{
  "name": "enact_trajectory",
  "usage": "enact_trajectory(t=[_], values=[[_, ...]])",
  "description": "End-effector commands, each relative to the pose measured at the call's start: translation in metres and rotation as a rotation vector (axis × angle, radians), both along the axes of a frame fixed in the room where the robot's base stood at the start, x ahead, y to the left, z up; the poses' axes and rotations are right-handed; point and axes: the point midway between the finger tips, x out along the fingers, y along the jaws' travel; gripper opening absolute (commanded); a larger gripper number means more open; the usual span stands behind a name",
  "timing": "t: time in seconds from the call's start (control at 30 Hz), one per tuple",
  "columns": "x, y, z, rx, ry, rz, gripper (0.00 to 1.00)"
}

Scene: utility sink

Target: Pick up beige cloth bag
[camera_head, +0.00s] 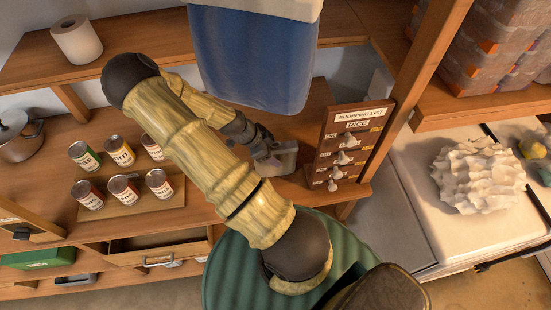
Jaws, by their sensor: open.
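A small grey-beige object (284,163) lies on the wooden counter in the middle of the head view, left of the shopping list board. It may be the beige cloth bag, but it is small and partly covered, so I cannot tell for sure. My gripper (264,150) is open and right at its left side. I cannot tell whether the fingers touch it or stand around it. My arm crosses the view from upper left to bottom centre and hides part of the counter.
Several cans (121,190) stand on a board at left, above an open drawer (160,247). A blue hanging container (252,55) is just above my gripper. The shopping list board (345,145) stands close at right. A white crumpled object (478,175) sits far right.

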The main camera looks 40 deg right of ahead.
Motion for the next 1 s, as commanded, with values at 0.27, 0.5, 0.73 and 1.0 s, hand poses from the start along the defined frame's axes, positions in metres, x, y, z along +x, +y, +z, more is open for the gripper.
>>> enact_trajectory(t=[0.27, 0.5, 0.73, 1.0], values=[[0.0002, 0.0003, -0.0004, 0.0, 0.0, 0.0, 0.6], [0.0001, 0.0004, -0.0003, 0.0, 0.0, 0.0, 0.54], [0.0, 0.0005, -0.0003, 0.0, 0.0, 0.0, 0.09], [0.0002, 0.0003, -0.0001, 0.0, 0.0, 0.0, 0.0]])
